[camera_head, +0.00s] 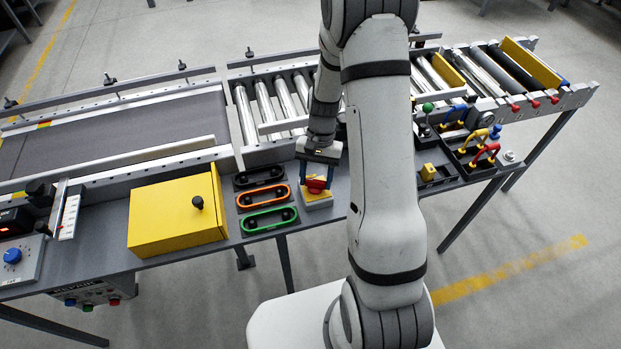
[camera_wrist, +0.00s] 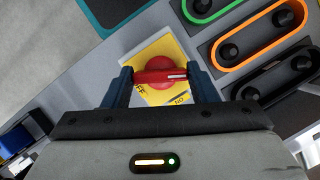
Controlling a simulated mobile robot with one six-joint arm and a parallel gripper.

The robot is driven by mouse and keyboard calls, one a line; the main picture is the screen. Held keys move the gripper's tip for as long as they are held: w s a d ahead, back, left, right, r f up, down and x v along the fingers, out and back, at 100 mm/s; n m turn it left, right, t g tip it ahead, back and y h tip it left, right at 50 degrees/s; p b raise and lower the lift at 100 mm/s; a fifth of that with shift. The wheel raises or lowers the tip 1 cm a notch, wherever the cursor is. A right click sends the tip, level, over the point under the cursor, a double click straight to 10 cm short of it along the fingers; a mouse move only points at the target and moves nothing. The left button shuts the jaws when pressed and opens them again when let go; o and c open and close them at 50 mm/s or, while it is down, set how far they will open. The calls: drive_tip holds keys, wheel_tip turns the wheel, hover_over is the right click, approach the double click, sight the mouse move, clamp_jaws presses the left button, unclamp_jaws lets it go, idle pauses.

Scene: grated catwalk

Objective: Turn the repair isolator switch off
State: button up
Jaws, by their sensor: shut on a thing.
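The repair isolator switch (camera_head: 316,185) is a red rotary knob on a yellow plate over a grey box, on the shelf in front of the conveyor. In the wrist view its red handle (camera_wrist: 160,76) lies across between my fingers, with a pale mark at its right end. Lettering on the yellow plate (camera_wrist: 180,98) is partly hidden by the handle and my gripper. My gripper (camera_wrist: 160,78) is over the switch from above, with its blue fingers shut on the two ends of the red handle. In the head view my gripper (camera_head: 318,172) partly covers the switch.
A yellow box (camera_head: 178,215) with a black knob stands further left. To the right are a tray with coloured padlocks (camera_head: 478,145) and a small yellow block (camera_head: 428,172). Conveyor rollers (camera_head: 270,105) run behind.

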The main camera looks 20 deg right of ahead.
drive_tip(key=n+h, duration=0.1)
drive_tip(key=n, duration=0.1)
drive_tip(key=n+h, duration=0.1)
drive_tip(key=n, duration=0.2)
drive_tip(key=shift+w+a+n, duration=0.1)
drive_tip(key=shift+w+n, duration=0.05)
drive_tip(key=shift+n, duration=0.15)
idle(0.4)
drive_tip(key=o, duration=1)
drive_tip(key=v, duration=0.7)
drive_tip(key=shift+w+r+b, duration=0.25)
drive_tip(key=shift+r+b, duration=0.05)
